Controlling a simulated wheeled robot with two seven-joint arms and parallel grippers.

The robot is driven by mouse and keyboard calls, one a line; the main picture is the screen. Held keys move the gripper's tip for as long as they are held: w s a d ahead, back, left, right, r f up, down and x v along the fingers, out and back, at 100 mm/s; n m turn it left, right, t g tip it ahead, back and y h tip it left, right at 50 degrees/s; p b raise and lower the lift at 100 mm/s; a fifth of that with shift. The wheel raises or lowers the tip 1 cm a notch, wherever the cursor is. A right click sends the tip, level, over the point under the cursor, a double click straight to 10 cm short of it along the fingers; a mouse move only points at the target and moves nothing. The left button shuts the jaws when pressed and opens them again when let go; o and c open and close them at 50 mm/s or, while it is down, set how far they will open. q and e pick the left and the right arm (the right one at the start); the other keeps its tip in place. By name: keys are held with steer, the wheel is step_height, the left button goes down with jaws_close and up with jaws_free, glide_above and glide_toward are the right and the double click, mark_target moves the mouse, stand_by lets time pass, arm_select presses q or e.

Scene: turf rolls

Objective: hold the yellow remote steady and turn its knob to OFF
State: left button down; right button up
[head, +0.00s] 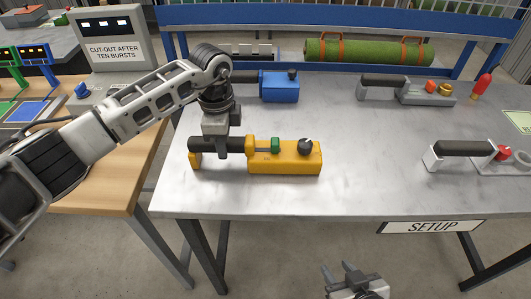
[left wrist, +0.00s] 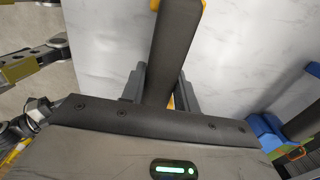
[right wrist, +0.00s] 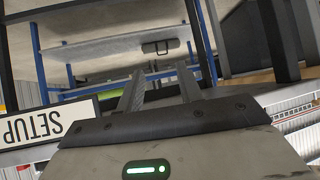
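The yellow remote (head: 285,157) lies on the grey bench, with a black handle at its left, a green button (head: 275,145) and a dark knob (head: 305,147) on top. The knob's setting is too small to read. My left gripper (head: 222,150) is down over the black handle, with its fingers on either side. The left wrist view shows the handle (left wrist: 175,45) between the parted fingers, with a thin gap at the right finger; firm contact cannot be seen. My right gripper (head: 344,275) is open and empty, low in front of the bench.
A blue remote (head: 281,87) sits behind the yellow one. Grey remotes (head: 425,93) and (head: 465,150) are at the right. A green turf roll (head: 368,51) lies at the back. A SETUP sign (head: 433,227) hangs on the front edge. The middle of the bench is clear.

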steer(key=shift+d+f, duration=0.15)
steer(key=shift+f, duration=0.1)
stand_by(0.4)
